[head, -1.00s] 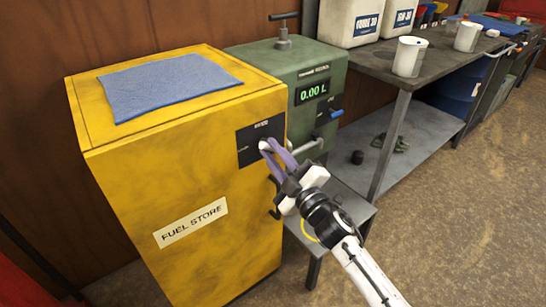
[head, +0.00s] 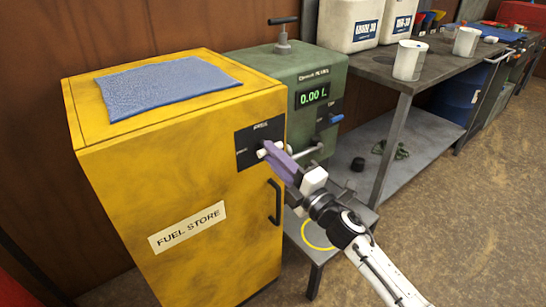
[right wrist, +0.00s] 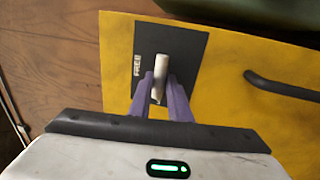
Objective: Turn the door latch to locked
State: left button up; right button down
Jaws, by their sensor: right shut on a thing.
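The yellow fuel store cabinet (head: 215,185) stands at the left in the head view. Its black latch plate (head: 242,150) is at the top right of the door, with a small white latch handle (head: 262,153). My right gripper (head: 270,152) has its purple fingers shut on the latch handle. In the right wrist view the latch handle (right wrist: 160,70) sits between the fingertips (right wrist: 160,92), and the plate (right wrist: 180,48) reads "FREE" beside it. The other lettering on the plate is too small or hidden to read. My left gripper is not in view.
A black door handle (head: 275,203) is below the latch. A green dispenser (head: 300,75) showing 0.00 L stands close behind, with a metal bar near my fingers. A workbench (head: 375,75) with white containers is at the right. A blue cloth (head: 165,83) lies on the cabinet.

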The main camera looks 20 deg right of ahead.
jog(key=shift+r, duration=0.1)
dwell(0.3)
jog(key=c, duration=1.7)
grip_release()
jog(key=shift+o, duration=0.2)
jog(key=v, duration=1)
jog(key=shift+s, duration=0.2)
